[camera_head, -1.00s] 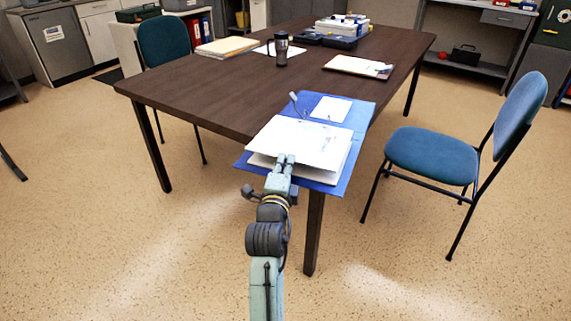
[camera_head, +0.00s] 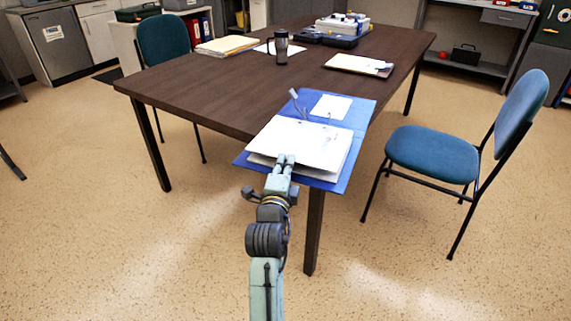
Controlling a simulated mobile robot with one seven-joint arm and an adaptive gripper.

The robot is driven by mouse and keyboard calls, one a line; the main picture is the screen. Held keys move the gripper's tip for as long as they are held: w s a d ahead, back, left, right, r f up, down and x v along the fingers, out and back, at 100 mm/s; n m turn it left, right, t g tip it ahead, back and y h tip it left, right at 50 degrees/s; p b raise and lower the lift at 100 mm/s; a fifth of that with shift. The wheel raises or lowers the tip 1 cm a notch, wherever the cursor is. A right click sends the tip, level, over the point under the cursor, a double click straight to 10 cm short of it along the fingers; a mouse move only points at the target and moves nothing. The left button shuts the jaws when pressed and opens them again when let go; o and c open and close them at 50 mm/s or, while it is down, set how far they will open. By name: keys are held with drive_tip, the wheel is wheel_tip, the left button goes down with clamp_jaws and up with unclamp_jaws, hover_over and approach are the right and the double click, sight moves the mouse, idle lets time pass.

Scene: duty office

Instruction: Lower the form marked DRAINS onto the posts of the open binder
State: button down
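The open blue binder (camera_head: 357,122) lies on the near right corner of the dark table, its near edge overhanging. Its raised metal arches (camera_head: 295,97) stand at the far side of a white paper stack. The top white sheet (camera_head: 312,141) seems to be the form; no DRAINS marking is readable. My gripper (camera_head: 287,158) is at this sheet's near edge, its fingers close together and apparently shut on it. The sheet lies close over the stack (camera_head: 290,172). Whether its holes are around the posts cannot be told.
A small white sheet (camera_head: 331,107) lies on the binder's far cover. A dark mug (camera_head: 281,47), a clipboard (camera_head: 358,65) and folders (camera_head: 227,45) are farther back on the table. A blue chair (camera_head: 432,155) stands at right. The table left of the binder is clear.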

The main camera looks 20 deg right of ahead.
drive_tip(key=shift+f+b, duration=0.4)
idle(0.4)
drive_tip(key=c, duration=1.8)
unclamp_jaws()
drive_tip(key=shift+o, duration=0.4)
drive_tip(key=shift+f, duration=0.1)
